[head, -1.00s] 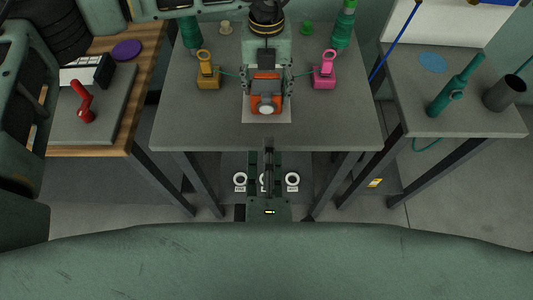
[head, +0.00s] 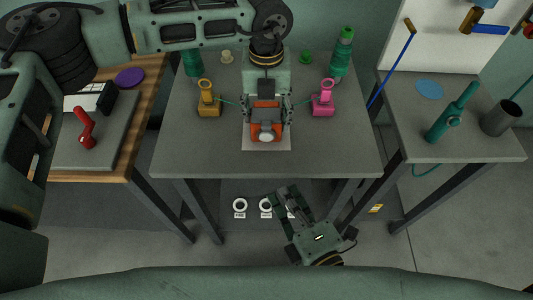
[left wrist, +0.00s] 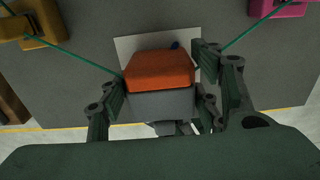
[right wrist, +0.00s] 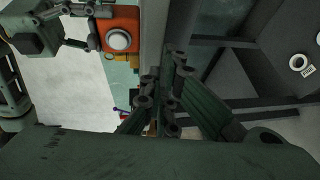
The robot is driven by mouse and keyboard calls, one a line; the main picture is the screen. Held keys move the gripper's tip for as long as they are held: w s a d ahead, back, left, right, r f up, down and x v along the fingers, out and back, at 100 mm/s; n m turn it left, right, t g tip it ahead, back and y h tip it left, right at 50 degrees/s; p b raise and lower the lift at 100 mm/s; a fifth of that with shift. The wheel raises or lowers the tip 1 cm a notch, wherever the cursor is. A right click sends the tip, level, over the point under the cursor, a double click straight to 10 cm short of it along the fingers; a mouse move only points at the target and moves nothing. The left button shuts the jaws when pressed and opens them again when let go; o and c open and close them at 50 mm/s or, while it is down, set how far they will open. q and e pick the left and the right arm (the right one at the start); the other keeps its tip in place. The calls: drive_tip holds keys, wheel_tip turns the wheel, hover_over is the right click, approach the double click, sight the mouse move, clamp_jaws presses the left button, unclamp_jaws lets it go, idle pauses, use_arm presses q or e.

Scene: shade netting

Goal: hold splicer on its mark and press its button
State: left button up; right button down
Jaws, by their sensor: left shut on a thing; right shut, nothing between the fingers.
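The splicer (head: 267,104) is an orange and grey block with a round pale button (head: 266,136) on its near end. It sits on a pale sheet (head: 280,145), its apparent mark, near the table's front edge. My left gripper (head: 266,118) reaches down from behind and is shut on the splicer's sides; the left wrist view shows a finger on each side of the splicer (left wrist: 160,70). My right gripper (head: 287,192) is shut and empty, in front of and below the table edge, right of the button and apart from it. The right wrist view shows the button (right wrist: 118,40) left of its fingers (right wrist: 158,85).
Green cords run from a yellow holder (head: 208,103) and a pink holder (head: 323,103) to the splicer. Green spools (head: 343,55) stand behind. White rings (head: 240,205) show below the table. A side table (head: 490,145) stands right; a wooden bench (head: 135,120) stands left.

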sight(266, 136)
drive_tip(key=s+d+r+n+g+y, duration=0.1)
drive_tip(key=s+d+r+n+y, duration=0.1)
drive_tip(key=r+y, duration=0.4)
drive_tip(key=s+n, duration=0.1)
drive_tip(key=n, duration=0.1)
drive_tip(key=shift+s+d+n+g, duration=0.25)
drive_tip(key=shift+d+n+g, duration=0.05)
drive_tip(key=shift+n+g, duration=0.1)
drive_tip(key=shift+w+a, duration=0.1)
drive_tip(key=x, duration=0.9)
drive_tip(key=shift+w+a, duration=0.25)
drive_tip(key=shift+w, duration=2)
